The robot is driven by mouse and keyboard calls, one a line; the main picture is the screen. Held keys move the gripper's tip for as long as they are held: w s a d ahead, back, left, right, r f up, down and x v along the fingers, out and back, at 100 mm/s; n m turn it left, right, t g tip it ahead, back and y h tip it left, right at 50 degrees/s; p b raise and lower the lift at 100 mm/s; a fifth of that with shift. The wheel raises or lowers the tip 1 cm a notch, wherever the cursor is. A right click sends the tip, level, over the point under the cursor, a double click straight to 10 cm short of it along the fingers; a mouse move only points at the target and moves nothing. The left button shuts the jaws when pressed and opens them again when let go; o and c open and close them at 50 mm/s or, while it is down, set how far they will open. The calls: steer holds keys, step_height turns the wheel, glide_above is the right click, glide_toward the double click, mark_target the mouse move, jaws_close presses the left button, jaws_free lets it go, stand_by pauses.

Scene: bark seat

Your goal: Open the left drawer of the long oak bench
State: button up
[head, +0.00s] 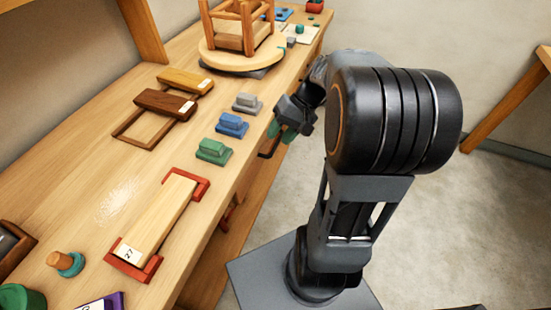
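The long oak bench (75,190) runs from the lower left to the top of the head view, with its front side facing right. Its drawer fronts are mostly hidden below the top's edge by the steep view. My gripper (287,130) is at the bench's front edge, beside the blue and grey blocks. A thin dark bar (268,153) shows just below the gripper at the edge; I cannot tell if it is a drawer pull. The fingers are small and partly hidden, so I cannot tell whether they are open or touching anything.
Green (213,151), blue (231,125) and grey (247,103) sanding blocks sit near the front edge. A wooden stool (240,30) stands on a round turntable (212,57). Open floor (480,220) lies to the right.

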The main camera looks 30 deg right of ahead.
steer(key=w+d+f+m+t+y+b, duration=0.1)
steer(key=w+d+f+t+y+b, duration=0.15)
steer(key=d+f+y+b, duration=0.35)
steer(key=m+t+y+b, duration=0.1)
steer(key=m+t+b, duration=0.1)
steer(key=t+b, duration=0.2)
glide_toward(276, 143)
steer(key=x, duration=0.3)
steer(key=b+x, duration=0.1)
steer(key=x, duration=0.6)
steer(key=shift+d+f, duration=0.1)
steer(key=shift+f, duration=0.25)
steer(key=shift+c, duration=0.5)
jaws_close()
